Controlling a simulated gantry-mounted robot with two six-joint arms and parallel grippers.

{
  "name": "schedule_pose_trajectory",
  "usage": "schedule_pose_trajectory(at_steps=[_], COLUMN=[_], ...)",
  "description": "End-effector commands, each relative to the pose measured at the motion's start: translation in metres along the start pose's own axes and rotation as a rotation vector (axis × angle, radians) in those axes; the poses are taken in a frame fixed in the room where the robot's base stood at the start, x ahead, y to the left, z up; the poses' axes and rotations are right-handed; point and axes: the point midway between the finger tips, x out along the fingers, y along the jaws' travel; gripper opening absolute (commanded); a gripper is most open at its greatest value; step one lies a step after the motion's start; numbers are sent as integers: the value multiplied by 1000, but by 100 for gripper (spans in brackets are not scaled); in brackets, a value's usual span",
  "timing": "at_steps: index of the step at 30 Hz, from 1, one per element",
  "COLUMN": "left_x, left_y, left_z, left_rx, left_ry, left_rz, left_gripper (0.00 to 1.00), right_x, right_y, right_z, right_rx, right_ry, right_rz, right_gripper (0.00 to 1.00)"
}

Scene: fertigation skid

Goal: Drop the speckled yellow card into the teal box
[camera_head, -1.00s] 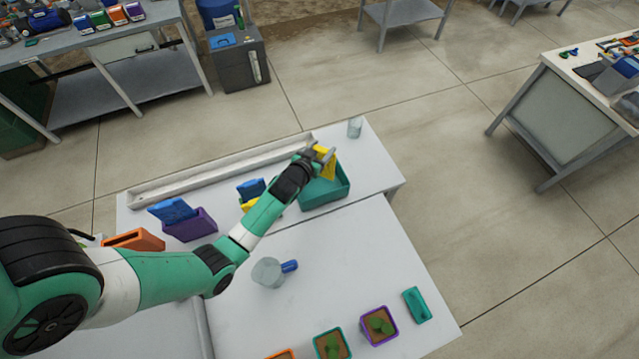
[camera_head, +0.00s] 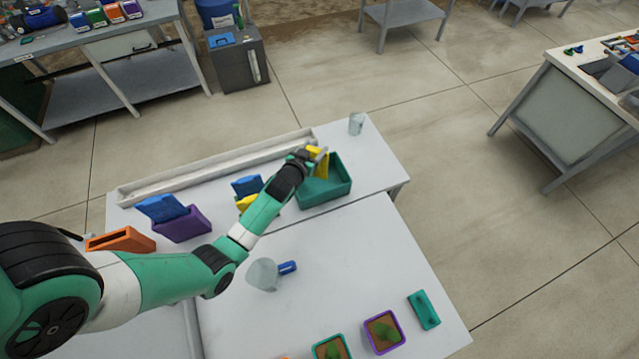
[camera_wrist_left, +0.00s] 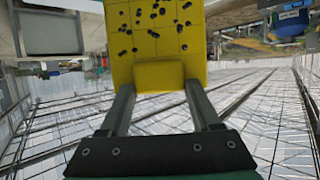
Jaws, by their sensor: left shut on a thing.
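My left gripper (camera_head: 316,154) is shut on the yellow card (camera_head: 320,165), which hangs at the teal box (camera_head: 338,188). In the left wrist view the card (camera_wrist_left: 158,75) sits between the two fingers (camera_wrist_left: 158,105) and shows dark specks on its upper part. The teal box is open at the top and stands near the back right of the table. The card is over the left part of the box opening in the head view. I cannot tell whether its lower edge is inside the box. My right gripper is not in view.
A purple box (camera_head: 183,225) with a blue card (camera_head: 162,208), another blue card (camera_head: 247,186) and an orange box (camera_head: 121,240) stand left. A clear jug (camera_head: 262,275) and potted plants (camera_head: 384,332) are in front. A glass (camera_head: 356,123) stands behind the teal box.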

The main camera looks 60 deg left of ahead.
Motion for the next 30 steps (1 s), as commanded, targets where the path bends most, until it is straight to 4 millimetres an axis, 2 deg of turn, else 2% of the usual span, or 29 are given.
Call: schedule_pose_trajectory(at_steps=[1,9,13,20,21,26,30], left_x=[4,18,21,20,20,20,20], left_y=[0,0,0,0,0,0,0], left_z=[10,43,49,48,48,48,48], left_rx=[0,1,0,0,0,0,0], left_ry=[0,1,1,1,1,1,0], left_rz=[0,0,0,0,0,0,0], left_gripper=[0,0,0,0,68,96,99], right_x=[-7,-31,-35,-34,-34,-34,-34], right_y=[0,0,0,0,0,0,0], right_z=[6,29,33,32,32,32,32], right_rx=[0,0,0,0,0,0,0], right_ry=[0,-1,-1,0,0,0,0], right_rz=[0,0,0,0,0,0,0], right_gripper=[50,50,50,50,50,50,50])
